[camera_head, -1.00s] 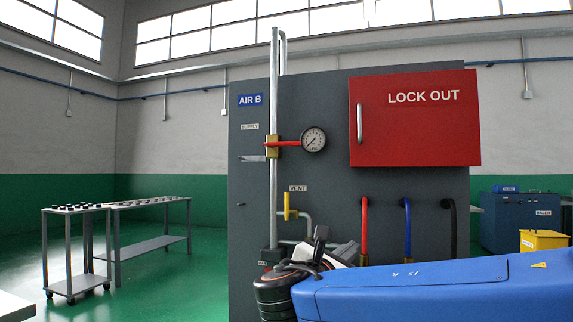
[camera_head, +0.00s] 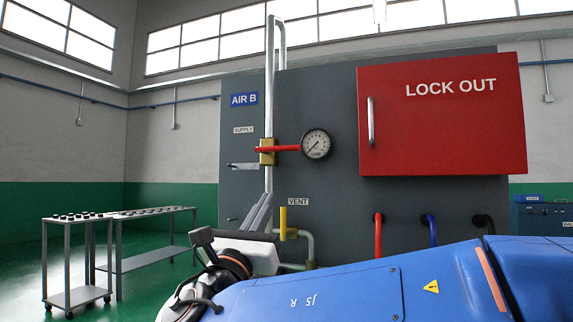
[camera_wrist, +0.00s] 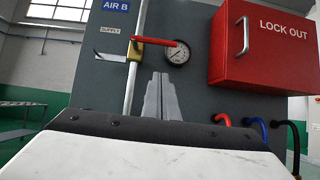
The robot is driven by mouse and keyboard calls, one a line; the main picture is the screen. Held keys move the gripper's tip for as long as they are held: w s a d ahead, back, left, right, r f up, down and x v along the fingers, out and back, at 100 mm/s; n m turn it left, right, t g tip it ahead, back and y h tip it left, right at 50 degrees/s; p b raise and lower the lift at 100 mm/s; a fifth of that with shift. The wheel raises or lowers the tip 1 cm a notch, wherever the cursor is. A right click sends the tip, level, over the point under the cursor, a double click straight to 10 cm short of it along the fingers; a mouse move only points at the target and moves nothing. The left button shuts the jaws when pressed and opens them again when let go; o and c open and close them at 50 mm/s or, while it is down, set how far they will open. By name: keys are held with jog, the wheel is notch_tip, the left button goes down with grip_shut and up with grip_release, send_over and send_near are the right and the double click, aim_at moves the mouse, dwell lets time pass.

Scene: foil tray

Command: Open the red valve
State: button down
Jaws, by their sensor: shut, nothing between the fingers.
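The red valve handle (camera_head: 282,149) lies horizontal, across the vertical silver pipe (camera_head: 269,90), on a brass body (camera_head: 267,158) beside the SUPPLY label. It points right, towards a round gauge (camera_head: 316,144). The handle also shows in the wrist view (camera_wrist: 156,43), above and beyond the fingertips. My gripper (camera_head: 266,198) is shut and empty, its grey fingers pointing up, below the valve and apart from it in the picture. The fingers show side by side in the wrist view (camera_wrist: 160,78). They hide part of the lower pipe in the head view.
A red LOCK OUT box (camera_head: 440,130) juts from the panel at the right. A yellow VENT handle (camera_head: 283,222) is just right of my fingers. Red (camera_head: 378,235) and blue (camera_head: 431,230) hoses lie lower right. Two carts stand at the left on open floor.

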jog(key=shift+w+r, duration=0.1)
jog(key=shift+w, duration=0.05)
send_near(277, 149)
jog(key=w+d+f, duration=0.1)
jog(key=w+d, duration=0.3)
jog(key=r, duration=0.1)
jog(key=w+r, duration=0.1)
jog(key=r, duration=0.1)
jog(key=shift+r, duration=0.1)
dwell(0.3)
